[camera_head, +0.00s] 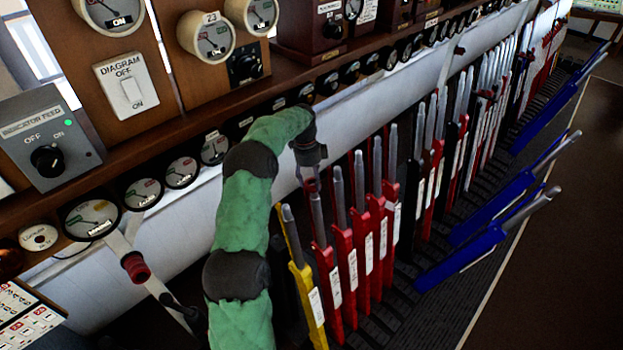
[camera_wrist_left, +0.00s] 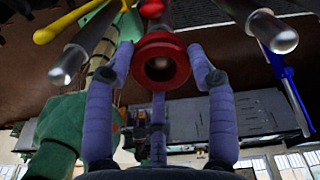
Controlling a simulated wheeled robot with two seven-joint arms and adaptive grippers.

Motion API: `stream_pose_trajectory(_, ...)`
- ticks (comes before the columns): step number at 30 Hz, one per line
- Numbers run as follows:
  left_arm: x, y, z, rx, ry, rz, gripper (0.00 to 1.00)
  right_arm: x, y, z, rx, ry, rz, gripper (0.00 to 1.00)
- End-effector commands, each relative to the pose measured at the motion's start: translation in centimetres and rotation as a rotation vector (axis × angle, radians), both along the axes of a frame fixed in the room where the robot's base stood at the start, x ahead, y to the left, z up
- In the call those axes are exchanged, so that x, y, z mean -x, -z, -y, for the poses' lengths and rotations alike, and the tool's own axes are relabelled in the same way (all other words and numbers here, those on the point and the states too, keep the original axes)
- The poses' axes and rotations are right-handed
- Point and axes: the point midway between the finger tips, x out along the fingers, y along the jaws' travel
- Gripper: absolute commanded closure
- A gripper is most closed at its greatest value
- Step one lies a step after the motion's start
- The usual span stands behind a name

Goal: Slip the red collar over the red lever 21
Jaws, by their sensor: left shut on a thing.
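My left gripper (camera_head: 310,176), on the green-sleeved arm, points down over the near end of the lever row. It is shut on the red collar (camera_head: 312,186), which also shows between the fingers in the left wrist view (camera_wrist_left: 174,84). The collar is at the top of the first red lever (camera_head: 326,270), just right of the yellow lever. A pale spot shows inside its hole; I cannot tell whether the handle tip is in the ring. The number 21 is not readable. My right gripper is not in view.
A yellow lever (camera_head: 304,280) stands close on the left; more red levers (camera_head: 346,258) stand close on the right. Blue levers (camera_head: 480,248) lean out toward the floor. The instrument shelf (camera_head: 190,130) runs behind. Another dark red ring-like piece (camera_head: 136,268) sits on a bracket at left.

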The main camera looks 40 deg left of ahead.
Motion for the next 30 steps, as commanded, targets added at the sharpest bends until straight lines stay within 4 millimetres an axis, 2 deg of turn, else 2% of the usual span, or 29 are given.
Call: stream_pose_trajectory(30, 0.0, 2.6, 0.4, 0.0, 0.0, 0.001, 0.73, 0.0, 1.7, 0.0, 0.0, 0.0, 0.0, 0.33)
